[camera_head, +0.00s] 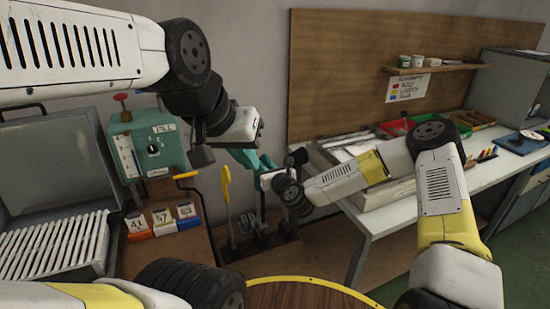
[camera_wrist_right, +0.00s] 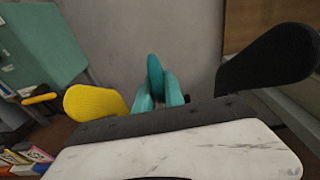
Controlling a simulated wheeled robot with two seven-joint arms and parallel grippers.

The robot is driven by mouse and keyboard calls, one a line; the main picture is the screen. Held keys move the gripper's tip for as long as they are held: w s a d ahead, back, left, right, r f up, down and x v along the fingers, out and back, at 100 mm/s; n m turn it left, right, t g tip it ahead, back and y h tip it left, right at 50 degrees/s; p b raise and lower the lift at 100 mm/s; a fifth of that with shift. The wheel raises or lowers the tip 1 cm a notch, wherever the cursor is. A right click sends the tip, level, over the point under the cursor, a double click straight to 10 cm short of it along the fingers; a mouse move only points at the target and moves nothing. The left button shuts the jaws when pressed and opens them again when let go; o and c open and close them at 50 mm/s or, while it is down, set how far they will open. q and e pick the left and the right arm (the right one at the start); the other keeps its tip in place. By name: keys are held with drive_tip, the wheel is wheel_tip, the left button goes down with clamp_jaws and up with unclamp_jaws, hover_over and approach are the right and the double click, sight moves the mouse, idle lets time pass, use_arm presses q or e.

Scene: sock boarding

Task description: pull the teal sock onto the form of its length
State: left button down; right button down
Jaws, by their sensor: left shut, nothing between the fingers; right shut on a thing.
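The teal sock (camera_head: 266,164) is at the middle of the stand in the head view, above the middle post (camera_head: 262,208). It also shows in the right wrist view (camera_wrist_right: 155,76), upright between two other forms. My right gripper (camera_head: 277,178) is shut on the sock, coming in from the right; its fingertips are largely hidden. My left gripper (camera_head: 244,138) is shut and empty, just above and left of the sock. The yellow form (camera_head: 227,184) stands left and the black form (camera_head: 298,157) right. How far the sock covers the middle form is hidden.
A teal control box (camera_head: 146,142) and numbered bins (camera_head: 163,222) stand at the left. A white workbench (camera_head: 350,222) with trays is on the right. A round wooden tabletop (camera_head: 305,295) is in front. The wall is close behind the forms.

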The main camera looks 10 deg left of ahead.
drive_tip(key=shift+f, duration=0.3)
drive_tip(key=c, duration=1.3)
unclamp_jaws()
drive_tip(key=shift+c, duration=0.2)
drive_tip(key=v, duration=0.8)
drive_tip(key=shift+w, duration=0.1)
